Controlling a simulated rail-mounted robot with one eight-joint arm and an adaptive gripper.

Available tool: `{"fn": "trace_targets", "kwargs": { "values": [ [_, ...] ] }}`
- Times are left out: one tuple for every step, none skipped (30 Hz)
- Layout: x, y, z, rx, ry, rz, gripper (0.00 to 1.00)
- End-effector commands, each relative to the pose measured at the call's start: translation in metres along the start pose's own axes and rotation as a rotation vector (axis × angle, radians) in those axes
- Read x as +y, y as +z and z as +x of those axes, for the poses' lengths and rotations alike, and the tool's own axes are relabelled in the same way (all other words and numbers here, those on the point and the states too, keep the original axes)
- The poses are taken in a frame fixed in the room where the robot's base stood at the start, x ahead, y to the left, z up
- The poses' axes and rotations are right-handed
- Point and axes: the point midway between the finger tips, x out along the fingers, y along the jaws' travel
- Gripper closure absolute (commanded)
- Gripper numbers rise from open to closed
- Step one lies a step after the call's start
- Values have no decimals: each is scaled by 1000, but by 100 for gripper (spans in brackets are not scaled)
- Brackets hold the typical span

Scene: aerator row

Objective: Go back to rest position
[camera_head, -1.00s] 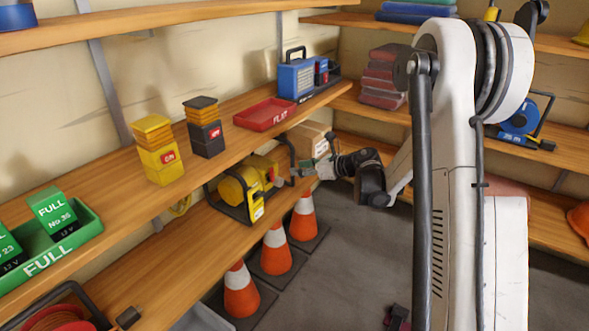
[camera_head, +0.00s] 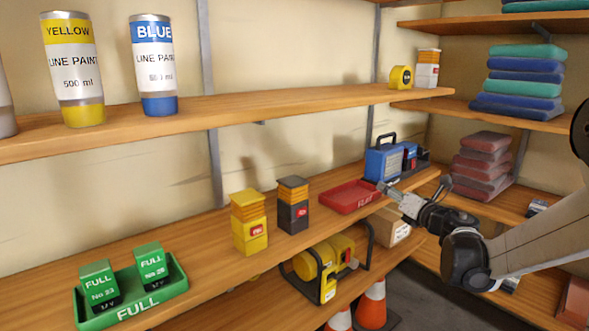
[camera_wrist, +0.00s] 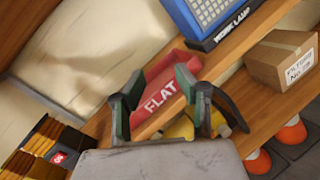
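My gripper (camera_head: 384,190) is at the front edge of the middle shelf in the head view, close to the right end of the red FLAT tray (camera_head: 348,197). In the wrist view my gripper (camera_wrist: 160,100) has its two dark green fingers spread apart with nothing held between them. The red tray (camera_wrist: 158,98) shows behind and between the fingers. I cannot tell the exact gap between fingers and tray. The tray looks empty in the head view.
A blue work lamp (camera_head: 383,162) stands behind the gripper. Yellow (camera_head: 249,232) and black (camera_head: 293,213) battery packs stand left of the tray. A green FULL tray (camera_head: 165,296) holds two green blocks. A yellow generator (camera_head: 325,262) and cardboard box (camera_head: 393,230) are below.

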Motion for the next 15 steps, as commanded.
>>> {"fn": "trace_targets", "kwargs": {
  "values": [
    [15,21,-6,-44,-18,70,68],
    [21,32,-10,-73,-31,119,68],
    [29,46,-16,-111,-47,184,68],
    [34,56,-20,-139,-60,234,68],
    [39,66,-25,-166,-73,285,68],
    [45,78,-32,-201,-91,354,68],
    [49,85,-38,-227,-104,405,68],
    [53,93,-44,-252,-117,457,68],
    [58,102,-52,-285,-134,528,68],
    [61,107,-58,-309,-147,582,68],
    [64,113,-65,-332,-160,635,68],
    [68,118,-74,-361,-179,707,68],
    [70,122,-81,-383,-193,761,68],
    [72,125,-88,-405,-207,816,68],
    [75,128,-98,-432,-226,890,68]
  ]
}}
